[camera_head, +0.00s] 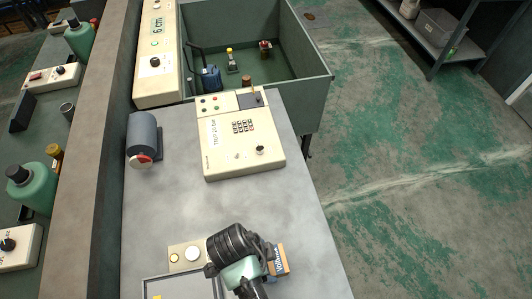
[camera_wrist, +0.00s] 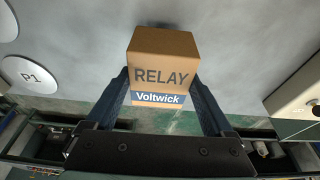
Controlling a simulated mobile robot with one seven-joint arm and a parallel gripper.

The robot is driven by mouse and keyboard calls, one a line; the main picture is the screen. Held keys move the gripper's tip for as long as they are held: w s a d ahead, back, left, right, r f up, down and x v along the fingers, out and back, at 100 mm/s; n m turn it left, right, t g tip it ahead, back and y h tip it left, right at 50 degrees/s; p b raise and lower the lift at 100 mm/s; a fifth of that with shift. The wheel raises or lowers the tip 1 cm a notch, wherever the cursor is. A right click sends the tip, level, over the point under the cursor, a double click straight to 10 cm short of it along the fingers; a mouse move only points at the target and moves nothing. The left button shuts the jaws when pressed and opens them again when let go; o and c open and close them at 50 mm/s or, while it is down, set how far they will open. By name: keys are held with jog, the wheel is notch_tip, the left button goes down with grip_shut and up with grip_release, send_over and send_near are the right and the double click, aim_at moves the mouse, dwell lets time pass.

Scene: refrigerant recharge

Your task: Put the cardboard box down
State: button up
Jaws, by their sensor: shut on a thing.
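The cardboard box (camera_wrist: 165,58), brown with "RELAY" and a blue "Voltwick" band, is between the two fingers of my gripper (camera_wrist: 162,92) in the wrist view. My gripper is shut on it. In the head view the box (camera_head: 278,262) shows partly at the right side of my gripper (camera_head: 262,264), over the near part of the grey table (camera_head: 255,205). My wrist hides part of the box there. I cannot tell whether the box touches the table top.
A beige keypad panel (camera_head: 220,158) and a grey cylinder with a red part (camera_head: 142,135) stand farther back on the table. A small button panel (camera_head: 178,256) and a framed tray (camera_head: 150,285) lie left of my gripper. The table's middle is clear.

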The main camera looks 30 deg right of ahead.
jog(key=shift+f, duration=1.95)
jog(key=shift+f, duration=0.15)
jog(key=o, duration=1.2)
jog(key=shift+o, duration=0.2)
